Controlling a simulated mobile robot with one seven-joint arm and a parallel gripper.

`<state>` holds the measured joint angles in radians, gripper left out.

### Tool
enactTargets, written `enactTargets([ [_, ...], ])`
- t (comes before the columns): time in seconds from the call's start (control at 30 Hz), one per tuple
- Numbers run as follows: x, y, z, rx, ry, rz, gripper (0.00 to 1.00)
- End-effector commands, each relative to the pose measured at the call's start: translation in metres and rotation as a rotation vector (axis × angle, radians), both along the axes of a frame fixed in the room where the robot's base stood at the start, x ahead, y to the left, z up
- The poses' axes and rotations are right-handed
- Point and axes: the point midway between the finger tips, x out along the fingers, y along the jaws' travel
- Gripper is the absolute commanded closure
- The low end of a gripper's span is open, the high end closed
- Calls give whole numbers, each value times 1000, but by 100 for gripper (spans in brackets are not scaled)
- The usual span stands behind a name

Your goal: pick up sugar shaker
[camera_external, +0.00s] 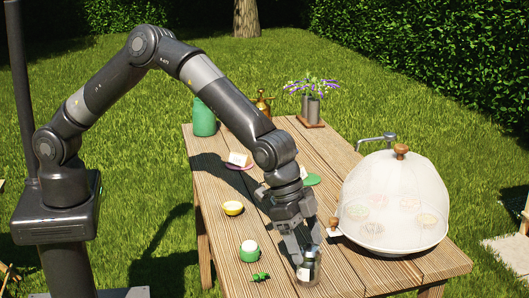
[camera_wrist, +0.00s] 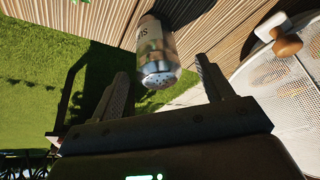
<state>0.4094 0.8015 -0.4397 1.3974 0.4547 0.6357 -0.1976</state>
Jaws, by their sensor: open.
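The sugar shaker (camera_external: 308,268) is a small glass jar with a metal top, standing near the front edge of the wooden table (camera_external: 345,270). In the wrist view the shaker (camera_wrist: 153,40) shows a perforated metal lid and a label with partly visible lettering. My gripper (camera_external: 303,247) is open, pointing down right at the shaker's top. In the wrist view the fingers of my gripper (camera_wrist: 161,68) are spread to either side of the lid, with visible gaps. Whether the fingertips reach below the lid I cannot tell.
A mesh food dome (camera_external: 395,195) with a wooden knob stands close on the right. A green cup (camera_external: 249,253) and green leaves (camera_external: 260,277) lie left of the shaker. A yellow bowl (camera_external: 233,208), cake plate (camera_external: 238,163), green canister (camera_external: 204,118) and flower pot (camera_external: 311,108) are farther back.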

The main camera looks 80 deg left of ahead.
Motion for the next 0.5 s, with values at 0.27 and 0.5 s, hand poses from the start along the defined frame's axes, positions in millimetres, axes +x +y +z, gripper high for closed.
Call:
enactTargets([
  [0.27, 8, -11, -35, 0, 3, 1, 27],
  [0.5, 12, -15, -47, 1, 1, 0, 27],
])
